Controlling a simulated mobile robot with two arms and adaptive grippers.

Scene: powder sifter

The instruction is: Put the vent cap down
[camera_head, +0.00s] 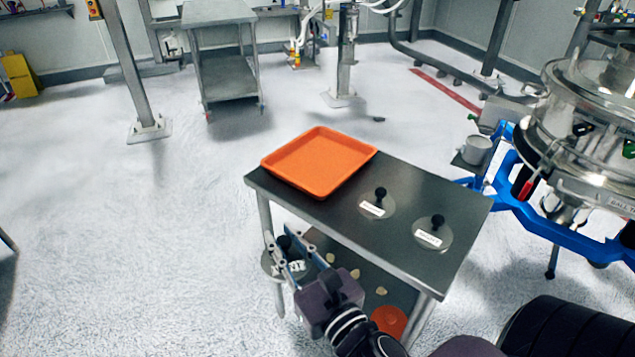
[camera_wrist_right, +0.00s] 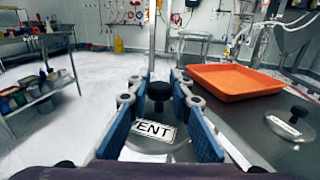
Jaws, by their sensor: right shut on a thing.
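The vent cap is a round clear-grey disc with a black knob and a white label reading "VENT" (camera_wrist_right: 152,131). My right gripper (camera_wrist_right: 158,98) is shut on its knob, with one blue-padded finger on each side. In the head view the cap (camera_head: 270,265) hangs beside the left front edge of the steel table (camera_head: 335,212), held by my right gripper (camera_head: 289,254). Fingers hide part of it. It looks roughly level and clear of the tabletop. My left gripper is not in view.
An orange tray (camera_head: 318,162) lies on the table's far left part. Two similar knobbed caps, one in the middle (camera_head: 370,209) and one at the right (camera_head: 428,238), lie on the tabletop. Bare metal shows in front of the tray. A steel sifter (camera_head: 595,130) on a blue frame stands at right.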

